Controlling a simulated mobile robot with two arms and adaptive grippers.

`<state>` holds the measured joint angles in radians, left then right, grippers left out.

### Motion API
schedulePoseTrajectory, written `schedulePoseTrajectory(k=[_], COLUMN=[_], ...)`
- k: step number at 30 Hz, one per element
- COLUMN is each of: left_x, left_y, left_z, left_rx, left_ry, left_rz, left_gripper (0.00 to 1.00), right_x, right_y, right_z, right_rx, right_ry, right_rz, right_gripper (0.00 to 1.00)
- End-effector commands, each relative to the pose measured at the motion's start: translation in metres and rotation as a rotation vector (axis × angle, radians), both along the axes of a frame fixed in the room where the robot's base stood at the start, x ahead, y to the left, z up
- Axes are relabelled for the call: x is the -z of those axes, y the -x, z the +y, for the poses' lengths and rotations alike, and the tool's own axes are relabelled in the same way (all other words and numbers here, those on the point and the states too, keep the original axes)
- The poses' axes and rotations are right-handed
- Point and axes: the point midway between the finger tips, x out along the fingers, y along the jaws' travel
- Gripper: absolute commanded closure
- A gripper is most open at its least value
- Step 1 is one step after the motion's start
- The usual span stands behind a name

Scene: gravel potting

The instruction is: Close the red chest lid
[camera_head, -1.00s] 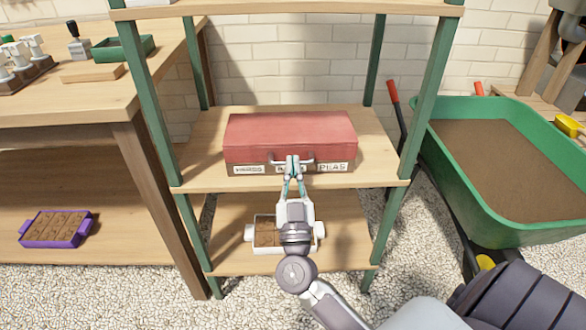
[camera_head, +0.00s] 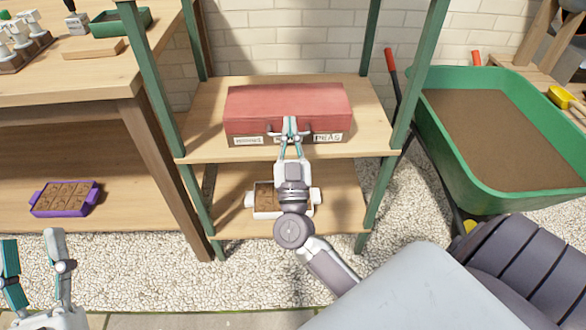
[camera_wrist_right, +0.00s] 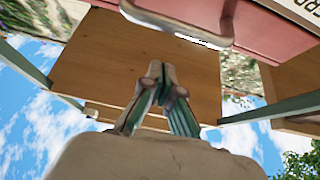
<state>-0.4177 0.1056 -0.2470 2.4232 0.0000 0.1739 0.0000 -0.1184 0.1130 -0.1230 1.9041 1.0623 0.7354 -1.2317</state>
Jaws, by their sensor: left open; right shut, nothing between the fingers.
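The red chest (camera_head: 287,103) stands on the upper wooden shelf in the head view, with its red lid lying down flat over the body. White labels show along its front, one reading PEAS. A grey handle (camera_wrist_right: 172,22) is on the chest's front, seen at the top of the right wrist view. My right gripper (camera_head: 290,124) is in front of the chest at the handle. Its fingers (camera_wrist_right: 156,72) are shut with nothing between them; whether they touch the handle is unclear. My left gripper (camera_head: 36,242) is open and empty at the lower left, far from the chest.
A white tray of soil (camera_head: 266,211) sits on the lower shelf (camera_head: 340,215) behind my right arm. Green shelf posts (camera_head: 150,80) flank the chest. A purple tray (camera_head: 64,212) is on the left bench's lower board. A green wheelbarrow (camera_head: 480,195) of soil stands at right.

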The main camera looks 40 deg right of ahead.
Motion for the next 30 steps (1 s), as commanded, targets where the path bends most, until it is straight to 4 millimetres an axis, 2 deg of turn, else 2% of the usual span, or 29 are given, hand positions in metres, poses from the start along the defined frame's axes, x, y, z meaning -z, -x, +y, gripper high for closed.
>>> schedulePoseTrajectory(k=[3,6,15,20,26,30], left_x=[0.020,0.033,0.059,0.065,0.066,0.066], left_y=[-0.013,-0.018,-0.025,-0.025,-0.025,-0.025], left_z=[0.000,0.000,0.002,0.003,0.003,0.003], left_rx=[-0.009,-0.013,-0.021,-0.023,-0.023,-0.023], left_ry=[-0.045,-0.064,-0.104,-0.112,-0.114,-0.114], left_rz=[0.157,0.227,0.376,0.407,0.413,0.412], left_gripper=[0.51,0.51,0.51,0.51,0.51,0.51], right_x=[-0.009,0.009,0.038,0.043,0.044,0.030], right_y=[-0.002,0.019,0.062,0.071,0.073,0.069], right_z=[0.000,0.012,0.038,0.044,0.045,0.060], right_rx=[-0.001,-0.002,0.000,0.000,-0.003,-0.100], right_ry=[-0.001,-0.001,0.000,-0.001,0.000,0.009], right_rz=[0.000,0.009,0.003,0.001,-0.001,-0.019], right_gripper=[1.00,1.00,1.00,1.00,1.00,1.00])
